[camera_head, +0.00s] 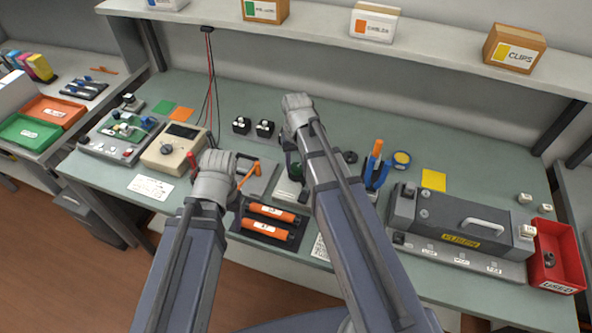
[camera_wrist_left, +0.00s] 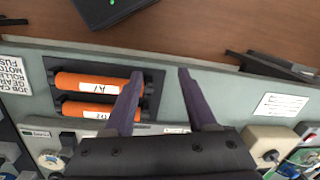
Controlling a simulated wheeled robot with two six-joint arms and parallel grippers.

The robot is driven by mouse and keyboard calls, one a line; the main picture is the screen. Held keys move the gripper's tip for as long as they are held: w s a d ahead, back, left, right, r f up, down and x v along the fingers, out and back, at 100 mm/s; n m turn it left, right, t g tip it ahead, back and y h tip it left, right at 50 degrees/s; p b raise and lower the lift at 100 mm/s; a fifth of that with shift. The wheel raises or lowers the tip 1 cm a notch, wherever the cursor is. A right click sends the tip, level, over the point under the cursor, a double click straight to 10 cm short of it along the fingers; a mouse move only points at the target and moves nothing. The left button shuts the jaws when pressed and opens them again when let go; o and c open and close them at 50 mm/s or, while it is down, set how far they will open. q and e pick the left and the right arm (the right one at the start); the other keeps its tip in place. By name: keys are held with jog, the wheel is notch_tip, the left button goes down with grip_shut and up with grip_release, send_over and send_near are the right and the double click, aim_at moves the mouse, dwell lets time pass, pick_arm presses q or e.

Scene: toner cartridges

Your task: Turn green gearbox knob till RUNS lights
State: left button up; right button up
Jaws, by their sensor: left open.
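Two orange rollers (camera_head: 272,213) lie in a dark holder at the front edge. A beige meter (camera_head: 172,148) stands left. A grey fuser unit (camera_head: 462,222) and a red bin (camera_head: 556,262) stand right. A blue stand with an orange-handled tool (camera_head: 376,168) is right of my right arm.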

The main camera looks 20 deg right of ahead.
jog(key=c, duration=0.5)
jog(key=m, duration=1.3)
jog(key=shift+m, duration=0.4)
jog(key=shift+m, duration=0.6)
jog(key=m, duration=0.5)
jog(key=shift+m, duration=0.3)
jog(key=o, duration=1)
